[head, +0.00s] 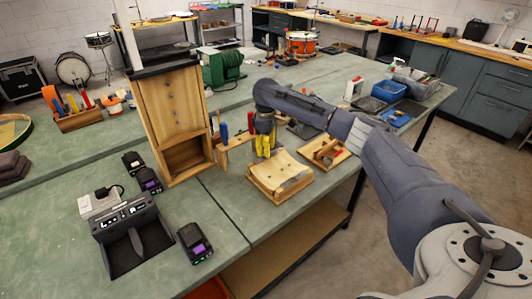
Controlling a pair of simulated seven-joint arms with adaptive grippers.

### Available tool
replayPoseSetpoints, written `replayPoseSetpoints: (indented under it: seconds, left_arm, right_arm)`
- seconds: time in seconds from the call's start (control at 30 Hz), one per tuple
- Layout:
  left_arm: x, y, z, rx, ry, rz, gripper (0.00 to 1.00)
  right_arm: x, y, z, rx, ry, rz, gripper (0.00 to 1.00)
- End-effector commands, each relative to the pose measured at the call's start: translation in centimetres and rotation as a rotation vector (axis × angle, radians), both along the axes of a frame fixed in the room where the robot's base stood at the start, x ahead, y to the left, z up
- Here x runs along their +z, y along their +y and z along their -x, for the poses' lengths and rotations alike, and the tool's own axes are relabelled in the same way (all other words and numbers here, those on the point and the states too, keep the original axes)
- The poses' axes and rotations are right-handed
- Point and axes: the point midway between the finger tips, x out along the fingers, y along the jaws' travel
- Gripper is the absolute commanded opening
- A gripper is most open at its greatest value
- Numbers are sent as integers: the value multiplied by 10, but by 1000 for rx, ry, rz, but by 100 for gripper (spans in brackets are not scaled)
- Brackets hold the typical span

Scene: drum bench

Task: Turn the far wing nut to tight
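My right arm reaches in from the right, and its dark gripper (264,138) points down over the middle of the bench. Yellow parts show at its lower end, above the back of a pale wooden block with a curved top (281,174). I cannot tell whether its fingers are open or shut, or whether they touch anything. No wing nut can be made out; any there is too small or hidden by the gripper. My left gripper is not in view.
A tall wooden box (172,105) stands left of the gripper. A wooden tray (325,151) lies to the right. A charger (129,232) and several dark batteries are at the front left. A blue bin (388,91) is at the back right.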

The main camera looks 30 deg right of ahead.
Motion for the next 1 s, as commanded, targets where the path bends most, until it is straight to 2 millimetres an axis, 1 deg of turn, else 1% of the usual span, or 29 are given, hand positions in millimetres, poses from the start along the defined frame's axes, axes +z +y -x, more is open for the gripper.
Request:
replayPoseSetpoints:
  seconds: [0.03, 0.2, 0.57, 0.6, 0.9, 0.93, 1.0]
  left_arm:
    - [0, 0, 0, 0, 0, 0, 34]
    - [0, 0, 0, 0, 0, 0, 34]
    - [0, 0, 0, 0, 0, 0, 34]
    - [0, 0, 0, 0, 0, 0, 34]
    - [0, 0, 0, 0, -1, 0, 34]
    - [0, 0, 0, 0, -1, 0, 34]
    - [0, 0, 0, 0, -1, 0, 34]
  right_arm:
    - [-5, 0, 0, 0, 1, -1, 34]
    - [-14, 0, 0, 0, 0, 0, 34]
    - [-17, 0, 0, 0, 0, 0, 34]
    - [-17, 0, 0, 0, 0, 0, 37]
    - [-17, 0, 0, 0, 0, 0, 2]
    - [-17, 0, 0, 0, 0, 0, 0]
    - [-17, 0, 0, 2, 0, 0, 0]
